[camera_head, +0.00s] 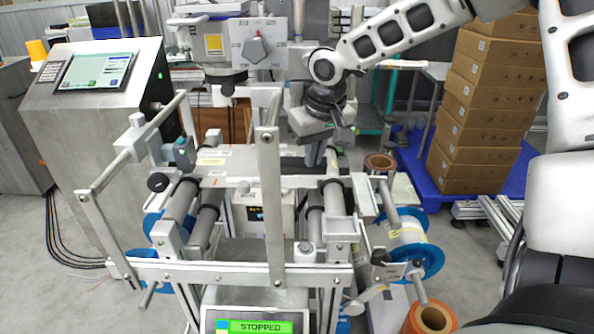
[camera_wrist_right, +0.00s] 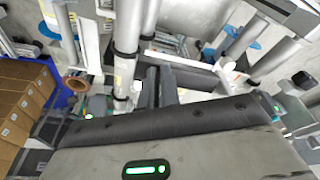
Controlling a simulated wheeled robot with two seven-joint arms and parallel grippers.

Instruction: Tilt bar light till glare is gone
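My right gripper (camera_head: 318,152) points down over the rear right of the film reel machine (camera_head: 225,271). In the right wrist view its two dark fingers (camera_wrist_right: 162,88) are close together at the middle, with nothing clearly held between them. A dark horizontal bar (camera_wrist_right: 203,82) lies just beyond the fingertips; I cannot tell whether they touch it, or whether it is the bar light. No lit bar or glare stands out. The gripper hides part of the machine behind it. My left gripper is not in view.
A control cabinet with a screen (camera_head: 95,71) stands at left. A green display (camera_head: 258,326) reads STOPPED. A blue-flanged reel (camera_head: 408,233) and an orange roll (camera_head: 430,318) are at right. Stacked cartons (camera_head: 485,110) sit on a blue pallet. Metal frame posts (camera_head: 270,210) rise in front.

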